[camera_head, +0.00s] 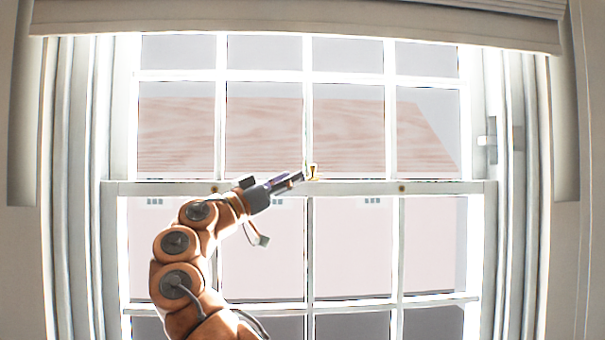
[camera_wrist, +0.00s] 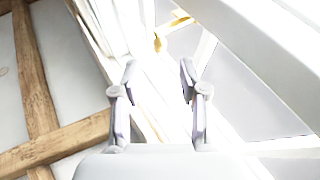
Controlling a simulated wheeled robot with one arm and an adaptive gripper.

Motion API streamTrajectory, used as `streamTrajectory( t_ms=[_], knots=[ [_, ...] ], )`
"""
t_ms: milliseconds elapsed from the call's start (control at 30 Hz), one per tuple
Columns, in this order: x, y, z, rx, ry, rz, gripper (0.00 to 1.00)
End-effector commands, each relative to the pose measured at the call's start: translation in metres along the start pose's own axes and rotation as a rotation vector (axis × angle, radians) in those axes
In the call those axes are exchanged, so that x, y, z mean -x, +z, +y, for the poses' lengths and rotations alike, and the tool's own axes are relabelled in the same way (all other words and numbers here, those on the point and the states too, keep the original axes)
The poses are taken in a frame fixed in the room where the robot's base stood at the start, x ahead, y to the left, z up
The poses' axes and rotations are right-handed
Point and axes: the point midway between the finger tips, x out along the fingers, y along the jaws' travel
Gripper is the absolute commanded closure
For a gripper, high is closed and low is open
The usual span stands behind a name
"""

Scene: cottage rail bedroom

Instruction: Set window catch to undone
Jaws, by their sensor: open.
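A small brass window catch (camera_head: 313,171) stands on the meeting rail (camera_head: 440,187) of the white sash window, near its middle. In the wrist view a brass piece (camera_wrist: 157,42) shows ahead of the fingertips, slightly blurred by glare. My gripper (camera_head: 297,179) is just left of the catch at about rail height. In the wrist view my gripper (camera_wrist: 158,70) has its two fingers apart with nothing between them. A small gap seems to lie between the fingertips and the catch. Whether they touch, and which way the catch's lever points, I cannot tell.
A pale blind (camera_head: 300,22) hangs across the window top. White glazing bars and panes surround the catch. Small round brown fittings, one of them a knob (camera_head: 402,188), sit on the rail. Wooden beams (camera_wrist: 35,85) show at left in the wrist view.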

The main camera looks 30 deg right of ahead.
Motion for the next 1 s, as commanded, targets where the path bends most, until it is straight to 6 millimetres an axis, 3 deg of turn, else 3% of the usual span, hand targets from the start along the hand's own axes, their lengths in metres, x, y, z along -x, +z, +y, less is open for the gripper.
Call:
streamTrajectory(
  t_ms=[100, 333, 1000],
  knots=[
    [0.020, -0.002, 0.000, 0.000, -0.002, 0.005, 0.57],
    [0.040, 0.000, 0.000, 0.001, 0.000, 0.000, 0.57],
    [0.040, 0.001, -0.001, 0.036, 0.003, -0.003, 0.57]
  ],
)
